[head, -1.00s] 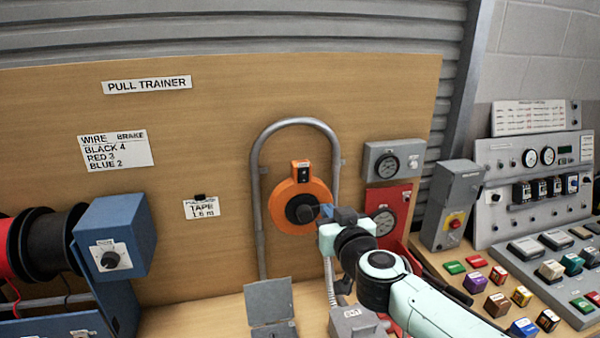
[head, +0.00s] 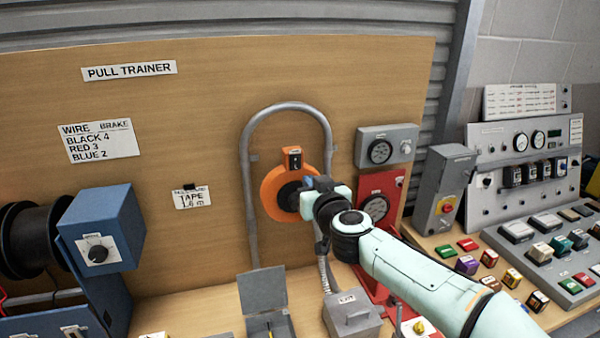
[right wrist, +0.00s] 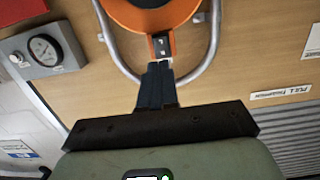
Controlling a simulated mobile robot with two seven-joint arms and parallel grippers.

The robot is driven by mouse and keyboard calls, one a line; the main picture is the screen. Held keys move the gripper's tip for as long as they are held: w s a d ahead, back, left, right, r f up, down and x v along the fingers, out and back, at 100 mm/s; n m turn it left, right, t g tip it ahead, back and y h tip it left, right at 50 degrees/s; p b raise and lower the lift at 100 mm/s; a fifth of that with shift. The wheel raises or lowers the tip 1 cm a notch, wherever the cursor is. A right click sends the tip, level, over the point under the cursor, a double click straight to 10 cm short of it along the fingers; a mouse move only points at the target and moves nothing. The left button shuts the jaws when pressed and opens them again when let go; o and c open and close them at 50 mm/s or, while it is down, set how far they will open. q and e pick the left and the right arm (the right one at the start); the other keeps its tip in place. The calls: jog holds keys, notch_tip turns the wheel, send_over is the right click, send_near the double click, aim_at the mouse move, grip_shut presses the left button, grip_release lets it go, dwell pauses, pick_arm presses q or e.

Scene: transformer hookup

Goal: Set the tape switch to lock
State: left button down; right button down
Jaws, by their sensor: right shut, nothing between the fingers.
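The orange tape reel (head: 272,196) is mounted on the wooden board inside a grey pipe loop. Its tape switch (head: 292,158) is a small dark piece on the orange block at the reel's top; it also shows in the right wrist view (right wrist: 160,44), which is upside down. My right gripper (right wrist: 158,68) is shut and empty, its dark fingertips close to the switch. I cannot tell whether they touch it. In the head view the right gripper (head: 308,184) is partly hidden by its own wrist, over the reel's right side. My left gripper is not in view.
The grey pipe loop (head: 245,190) surrounds the reel. A grey gauge box (head: 400,147) and a red gauge panel (head: 395,192) are to its right. A blue box with a knob (head: 110,225) is at left. An open grey box (head: 262,290) sits below.

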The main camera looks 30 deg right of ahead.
aim_at(297, 167)
jog(key=x, duration=0.8)
jog(key=shift+w+f, duration=0.1)
jog(key=shift+w, duration=0.1)
